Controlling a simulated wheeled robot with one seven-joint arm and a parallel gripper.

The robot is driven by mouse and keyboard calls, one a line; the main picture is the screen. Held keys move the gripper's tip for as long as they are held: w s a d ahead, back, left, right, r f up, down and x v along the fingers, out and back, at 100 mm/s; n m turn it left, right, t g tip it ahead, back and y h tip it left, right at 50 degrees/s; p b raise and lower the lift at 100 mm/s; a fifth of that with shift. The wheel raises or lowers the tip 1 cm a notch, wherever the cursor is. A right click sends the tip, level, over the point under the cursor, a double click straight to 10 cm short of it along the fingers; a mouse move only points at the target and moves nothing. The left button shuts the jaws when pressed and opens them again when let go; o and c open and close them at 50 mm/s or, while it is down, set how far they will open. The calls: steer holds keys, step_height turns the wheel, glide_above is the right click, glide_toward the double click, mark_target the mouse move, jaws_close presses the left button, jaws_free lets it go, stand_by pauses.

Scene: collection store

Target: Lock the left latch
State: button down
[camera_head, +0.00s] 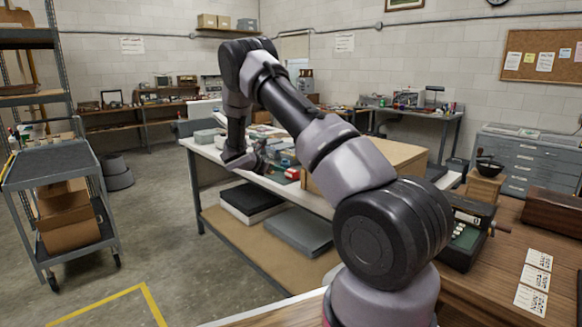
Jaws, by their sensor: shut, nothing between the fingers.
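No latch can be made out in the head view, so I cannot tell whether the left latch is locked or open. My gripper (259,166) is small and dark at the end of my bent arm. It is shut and empty, low over the left part of the long work table (207,149). A large tan box (408,155) stands on that table, partly hidden behind my arm. A dark wooden box (553,211) sits on the wooden counter at the right. No latch shows on the visible parts of either box.
A grey cart (50,167) with cardboard boxes stands at the left. The concrete floor (165,220) between cart and table is clear.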

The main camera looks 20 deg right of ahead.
steer(key=w+d, duration=0.3)
steer(key=d, duration=0.5)
steer(key=shift+d, duration=0.4)
steer(key=shift+a, duration=0.1)
